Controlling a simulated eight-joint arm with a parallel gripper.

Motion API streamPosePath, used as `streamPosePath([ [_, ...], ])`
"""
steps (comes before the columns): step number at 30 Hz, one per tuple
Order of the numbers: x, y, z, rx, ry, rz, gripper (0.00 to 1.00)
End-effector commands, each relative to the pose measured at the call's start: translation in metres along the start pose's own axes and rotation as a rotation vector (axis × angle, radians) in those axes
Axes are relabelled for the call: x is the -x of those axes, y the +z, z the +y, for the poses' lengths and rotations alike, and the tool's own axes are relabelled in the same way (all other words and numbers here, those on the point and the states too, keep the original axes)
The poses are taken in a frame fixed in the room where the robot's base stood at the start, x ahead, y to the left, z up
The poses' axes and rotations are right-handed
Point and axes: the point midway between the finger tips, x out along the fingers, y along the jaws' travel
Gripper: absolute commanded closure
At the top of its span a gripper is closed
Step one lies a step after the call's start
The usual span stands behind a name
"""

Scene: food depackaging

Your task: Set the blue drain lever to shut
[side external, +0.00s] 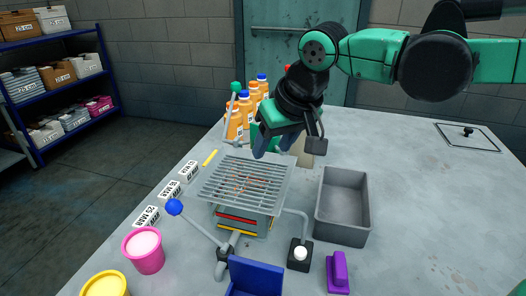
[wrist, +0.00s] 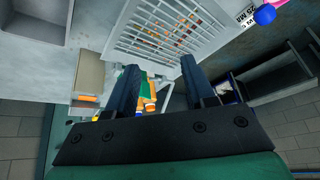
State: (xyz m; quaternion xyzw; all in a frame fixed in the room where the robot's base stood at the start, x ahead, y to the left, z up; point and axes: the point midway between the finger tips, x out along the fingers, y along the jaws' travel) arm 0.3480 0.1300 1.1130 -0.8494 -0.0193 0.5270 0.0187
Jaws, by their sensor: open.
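The blue drain lever (side external: 174,207) has a round blue knob on a thin grey rod. The rod slants up and left from a pivot on the pipe in front of the grate. Its blue knob also shows at the top right of the wrist view (wrist: 264,14). My gripper (side external: 274,150) is open and empty, above the far edge of the grate. It is well behind and to the right of the blue knob. In the wrist view its two dark fingers (wrist: 160,66) stand apart, with the grate beyond them.
The slatted metal grate (side external: 222,180) sits between my gripper and the lever. A green-knobbed lever (side external: 236,87) and orange bottles (side external: 235,122) stand behind. A grey bin (side external: 342,205), white button box (side external: 300,254), purple object (side external: 338,272) and pink tub (side external: 143,250) surround it. The table's right side is mostly clear.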

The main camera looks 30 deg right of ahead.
Motion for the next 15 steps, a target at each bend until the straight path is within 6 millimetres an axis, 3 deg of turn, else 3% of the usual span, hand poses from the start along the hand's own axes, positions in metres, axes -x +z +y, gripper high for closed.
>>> streamPosePath([
  [1,-0.006,-0.007,-0.026,0.009,-0.001,-0.015,0.52],
  [3,-0.014,-0.012,-0.057,0.007,0.004,-0.033,0.52],
  [7,-0.030,-0.011,-0.108,0.000,0.019,-0.054,0.52],
  [10,-0.038,-0.006,-0.135,-0.007,0.028,-0.062,0.52],
  [15,-0.048,-0.001,-0.154,-0.014,0.038,-0.067,0.52],
])
